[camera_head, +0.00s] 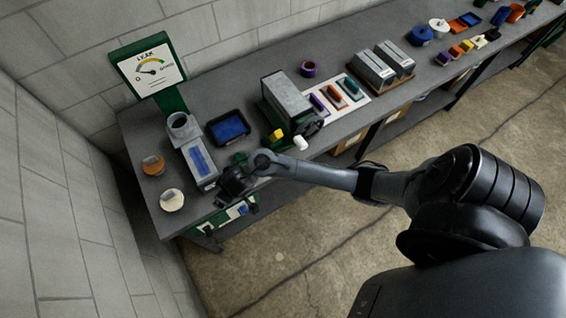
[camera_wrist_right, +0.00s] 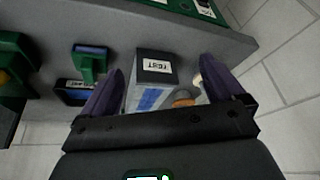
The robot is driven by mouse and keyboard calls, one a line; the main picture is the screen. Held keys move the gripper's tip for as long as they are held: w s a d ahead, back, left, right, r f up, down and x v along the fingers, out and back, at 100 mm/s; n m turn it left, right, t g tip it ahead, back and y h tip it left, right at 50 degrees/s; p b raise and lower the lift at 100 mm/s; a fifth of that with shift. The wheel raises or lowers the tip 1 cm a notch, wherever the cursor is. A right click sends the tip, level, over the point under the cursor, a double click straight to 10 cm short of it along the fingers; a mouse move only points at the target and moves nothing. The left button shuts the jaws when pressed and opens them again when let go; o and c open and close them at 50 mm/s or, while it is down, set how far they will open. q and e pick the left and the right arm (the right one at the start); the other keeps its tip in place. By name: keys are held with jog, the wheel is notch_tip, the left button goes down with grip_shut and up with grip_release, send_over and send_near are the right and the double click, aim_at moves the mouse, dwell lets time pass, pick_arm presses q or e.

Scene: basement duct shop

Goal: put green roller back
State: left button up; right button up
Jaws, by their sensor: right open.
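A green T-shaped tool with a blue strip (camera_wrist_right: 90,60), which may be the green roller, shows in the right wrist view, left of my fingers and apart from them. In the head view a small dark green piece (camera_head: 240,158) shows beside my right wrist. My right gripper (camera_head: 230,190) is open over the front edge of the bench; its dark fingers (camera_wrist_right: 163,88) straddle the view of a grey block labelled TEST (camera_wrist_right: 152,68), and nothing is visibly held. A white board (camera_head: 357,104) carries purple, orange and green pieces in a row. My left gripper is out of view.
A black tray with a blue pad (camera_head: 230,128), a grey-green machine (camera_head: 287,97) and a gauge sign (camera_head: 150,70) stand on the bench (camera_head: 215,90). Round orange (camera_head: 153,165) and cream (camera_head: 172,199) pieces lie at its left end. Walls close in at the left.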

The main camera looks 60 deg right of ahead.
jog(key=s+d+r, duration=0.1)
jog(key=s+r, duration=0.2)
jog(key=s, duration=0.3)
jog(key=s+r+n, duration=0.1)
jog(key=s+r, duration=0.2)
jog(key=s, duration=0.4)
jog(key=s+d+r+n+g, duration=0.1)
jog(key=s+r, duration=0.2)
jog(key=s, duration=0.4)
jog(key=shift+d+r, duration=0.2)
jog(key=shift+d, duration=0.1)
jog(key=shift+w, duration=0.1)
notch_tip(320, 180, up, 7)
jog(key=p, duration=0.7)
jog(key=shift+r, duration=0.2)
jog(key=shift+f, duration=0.15)
